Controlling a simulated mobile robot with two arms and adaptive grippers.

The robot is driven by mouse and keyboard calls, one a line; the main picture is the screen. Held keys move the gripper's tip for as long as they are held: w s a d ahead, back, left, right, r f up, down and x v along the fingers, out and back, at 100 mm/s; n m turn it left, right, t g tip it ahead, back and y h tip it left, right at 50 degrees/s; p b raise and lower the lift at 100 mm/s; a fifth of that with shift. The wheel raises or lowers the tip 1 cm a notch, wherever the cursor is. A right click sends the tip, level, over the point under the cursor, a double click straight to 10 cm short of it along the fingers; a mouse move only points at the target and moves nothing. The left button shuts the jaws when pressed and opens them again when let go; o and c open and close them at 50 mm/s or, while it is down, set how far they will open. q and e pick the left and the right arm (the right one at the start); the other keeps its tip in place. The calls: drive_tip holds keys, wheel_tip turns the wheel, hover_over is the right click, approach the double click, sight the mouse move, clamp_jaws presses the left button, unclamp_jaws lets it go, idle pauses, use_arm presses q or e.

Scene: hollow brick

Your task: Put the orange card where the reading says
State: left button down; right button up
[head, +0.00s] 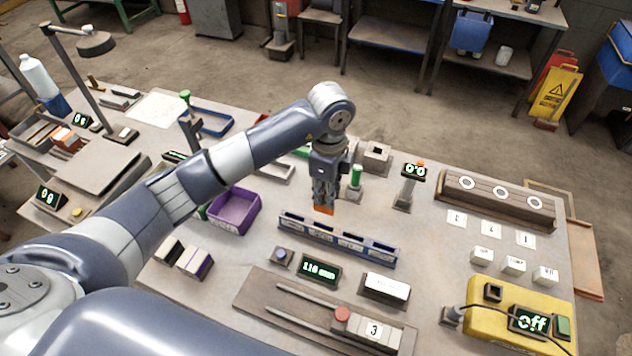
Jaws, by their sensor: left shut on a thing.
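My left gripper (324,200) points down in the head view, shut on the orange card (323,210). Only the card's lower end shows below the fingers. The card is just above and behind the blue slotted rack (337,240), apart from it as far as I can tell. The rack has several pale labels, too small to read. In front of it a dark display (320,270) shows green characters that look like "110 mm". My right gripper is not in view.
A purple tray (233,210) lies left of the rack. A green-topped post (356,177) and a hollow grey block (377,156) stand close behind the gripper. A white-topped block (386,288) sits right of the display. A yellow box (484,318) reads "Off".

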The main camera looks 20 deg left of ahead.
sight(326, 213)
use_arm(q)
wheel_tip(326, 213, down, 2)
drive_tip(key=shift+s+f+b, duration=0.1)
drive_tip(key=shift+s+b, duration=0.05)
drive_tip(key=shift+b, duration=0.6)
wheel_tip(326, 213, down, 3)
drive_tip(key=shift+f+b, duration=0.15)
drive_tip(key=shift+b, duration=1.1)
drive_tip(key=shift+r, duration=0.2)
drive_tip(key=shift+f, duration=0.45)
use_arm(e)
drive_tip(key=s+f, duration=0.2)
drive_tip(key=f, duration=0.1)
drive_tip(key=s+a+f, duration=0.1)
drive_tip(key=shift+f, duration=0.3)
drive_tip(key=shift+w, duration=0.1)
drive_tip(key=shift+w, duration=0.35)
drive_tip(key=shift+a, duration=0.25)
